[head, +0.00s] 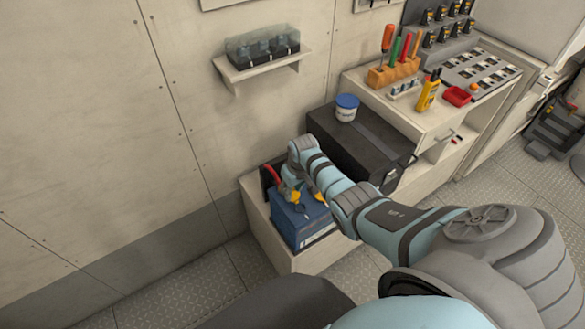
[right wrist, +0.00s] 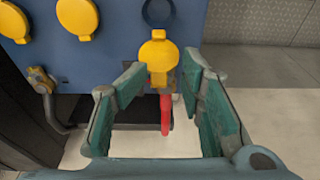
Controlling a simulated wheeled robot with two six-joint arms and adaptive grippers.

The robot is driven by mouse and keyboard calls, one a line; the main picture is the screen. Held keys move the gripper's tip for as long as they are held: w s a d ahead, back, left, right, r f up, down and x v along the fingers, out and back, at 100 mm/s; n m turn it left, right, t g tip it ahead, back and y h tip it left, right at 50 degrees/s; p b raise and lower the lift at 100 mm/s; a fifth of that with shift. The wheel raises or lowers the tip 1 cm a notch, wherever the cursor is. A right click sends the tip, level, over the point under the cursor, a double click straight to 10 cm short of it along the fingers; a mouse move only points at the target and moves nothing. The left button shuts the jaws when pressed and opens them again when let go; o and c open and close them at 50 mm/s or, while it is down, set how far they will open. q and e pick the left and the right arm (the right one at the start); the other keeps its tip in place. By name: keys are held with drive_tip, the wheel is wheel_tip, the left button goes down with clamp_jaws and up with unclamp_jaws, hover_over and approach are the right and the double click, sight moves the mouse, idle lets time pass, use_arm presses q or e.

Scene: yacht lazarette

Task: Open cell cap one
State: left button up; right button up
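The blue battery (head: 310,232) sits on a low pale ledge beside the wall. The right wrist view shows its blue top (right wrist: 115,55) with round yellow cell caps. Two caps, the far-left cap (right wrist: 12,21) and the cap beside it (right wrist: 76,17), lie flat on the top. A third yellow cap (right wrist: 158,54) hangs beside a dark round opening (right wrist: 158,12), which is uncovered. My right gripper (right wrist: 165,77) is open, with its green-padded fingers on either side of this third cap. In the head view my right gripper (head: 293,190) is over the battery and partly hides it. My left gripper is not in view.
A red cable (right wrist: 165,115) shows between my fingers, and a terminal clamp (right wrist: 40,80) is at the battery's edge. A black case (head: 350,150) with a white-and-blue tub (head: 346,107) stands close behind my arm. A wall shelf (head: 240,76) is above.

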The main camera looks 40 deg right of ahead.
drive_tip(key=shift+w, duration=0.1)
drive_tip(key=shift+d+r, duration=0.1)
drive_tip(key=shift+r, duration=0.2)
wheel_tip(320, 180, up, 11)
drive_tip(key=s, duration=0.2)
drive_tip(key=shift+s, duration=0.2)
drive_tip(key=shift+r, duration=0.1)
